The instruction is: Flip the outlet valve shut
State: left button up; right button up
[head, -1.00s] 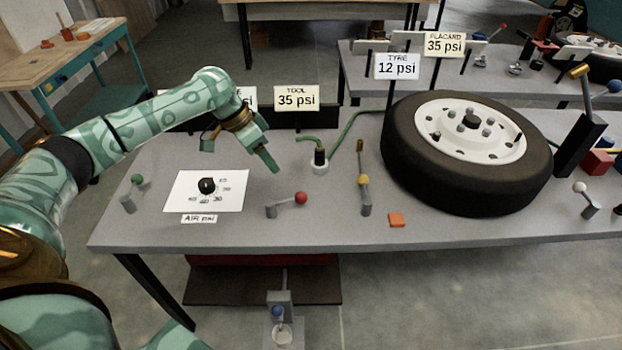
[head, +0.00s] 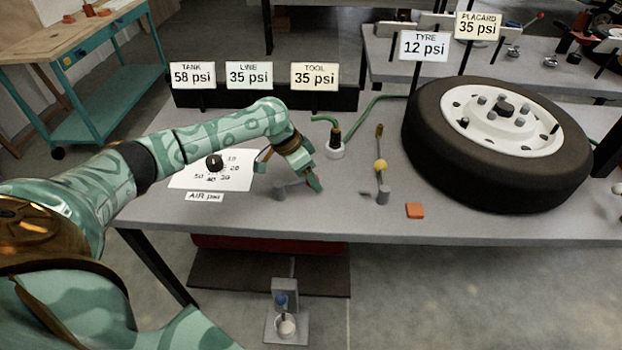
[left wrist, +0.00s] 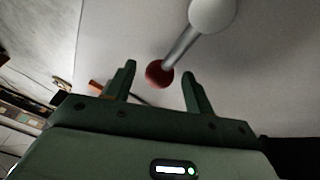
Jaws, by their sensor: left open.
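In the left wrist view the red knob (left wrist: 159,73) sits between the tips of my open left gripper (left wrist: 159,82), with a gap visible on the right side. The lever's rod (left wrist: 181,48) runs up to a pale round pivot (left wrist: 212,12). No label on this valve is readable. My right gripper is not in view.
A yellow-knobbed valve (head: 381,180) stands right of the lever, with an orange block (head: 415,210) and a large tyre (head: 470,155) beyond. The air dial card (head: 235,180) lies left, partly behind my arm. A green hose fitting (head: 335,148) stands behind. Signs (head: 250,75) line the back.

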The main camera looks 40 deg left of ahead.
pick_arm(q)
jog(key=shift+d+f, duration=0.1)
jog(key=shift+f, duration=0.05)
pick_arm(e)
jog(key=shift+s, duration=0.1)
